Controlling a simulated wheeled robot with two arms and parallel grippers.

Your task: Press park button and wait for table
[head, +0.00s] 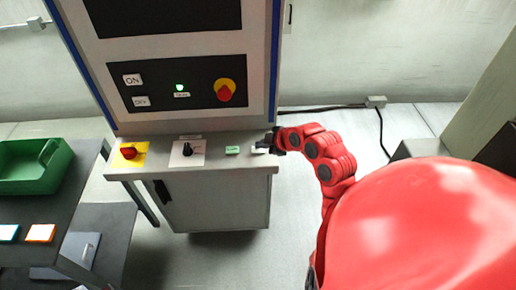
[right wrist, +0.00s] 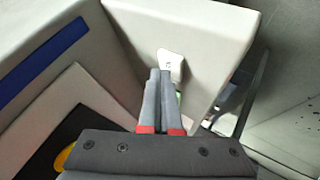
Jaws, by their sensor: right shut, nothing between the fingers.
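A white button plate (head: 259,149) sits at the right end of the console's grey ledge (head: 217,152); its label is too small to read. It also shows in the right wrist view (right wrist: 171,62), just beyond my fingertips. My right gripper (head: 273,143) is at the ledge's right end, beside the white plate and partly over it. In the right wrist view the gripper (right wrist: 160,75) is shut and empty, its fingers together. I cannot tell whether the tips touch the plate. A green button (head: 232,150) lies just left of it. My left gripper is out of view.
The console carries a red knob on yellow (head: 128,153), a black selector (head: 188,149), a lit green lamp (head: 180,87) and a red emergency stop (head: 225,91). A green bin (head: 35,168) stands on a dark table at left. A black cable runs along the wall.

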